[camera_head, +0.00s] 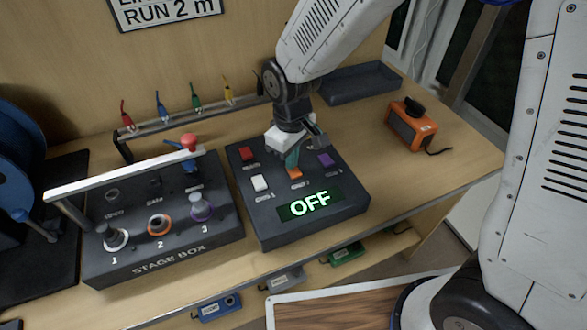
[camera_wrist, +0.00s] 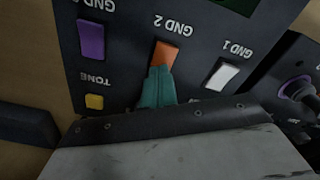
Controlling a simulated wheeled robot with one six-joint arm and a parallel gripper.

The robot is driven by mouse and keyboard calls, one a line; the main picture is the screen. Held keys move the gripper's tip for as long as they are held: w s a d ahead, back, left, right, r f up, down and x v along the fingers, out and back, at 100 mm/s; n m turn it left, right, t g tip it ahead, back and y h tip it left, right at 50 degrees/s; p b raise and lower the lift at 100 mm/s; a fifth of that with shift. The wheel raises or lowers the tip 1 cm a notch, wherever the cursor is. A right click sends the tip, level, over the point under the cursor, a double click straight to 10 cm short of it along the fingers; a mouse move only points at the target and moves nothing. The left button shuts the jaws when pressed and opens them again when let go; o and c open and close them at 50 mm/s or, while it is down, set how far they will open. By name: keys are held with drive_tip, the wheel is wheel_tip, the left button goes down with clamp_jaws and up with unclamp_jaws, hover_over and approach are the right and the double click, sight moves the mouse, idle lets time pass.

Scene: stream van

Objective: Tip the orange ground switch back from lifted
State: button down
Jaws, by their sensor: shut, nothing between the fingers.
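The orange ground switch (camera_head: 294,173) sits on the dark switch box (camera_head: 262,224), between a white and a purple switch. In the wrist view the orange switch (camera_wrist: 165,55) stands beside the label GND 2. My gripper (camera_head: 292,160) is above the box, pointing down, with its teal fingers (camera_wrist: 156,88) shut together. The fingertips are right at the near edge of the orange switch in the wrist view and hide part of it. I cannot tell whether they touch it. The green display on the box reads OFF.
The white switch (camera_wrist: 222,76) and purple switch (camera_wrist: 91,40) flank the orange one. A yellow TONE switch (camera_wrist: 94,102) and a red switch (camera_head: 247,154) are also on the box. The stage box (camera_head: 165,262) stands left, with a white bar above it. An orange device (camera_head: 411,126) lies right.

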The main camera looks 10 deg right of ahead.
sight(305, 181)
drive_tip(key=shift+r, duration=0.1)
wheel_tip(305, 181, up, 7)
idle(0.7)
idle(0.4)
drive_tip(key=s+d+r+m, duration=0.4)
drive_tip(key=s+d+r, duration=0.2)
drive_tip(key=s+d, duration=0.3)
drive_tip(key=s+d+r+m+t, duration=0.1)
drive_tip(key=s+d+r+m, duration=0.4)
drive_tip(key=s+d, duration=0.5)
drive_tip(key=shift+s+d+r, duration=0.3)
drive_tip(key=shift+d+r, duration=0.55)
drive_tip(key=shift+r, duration=0.1)
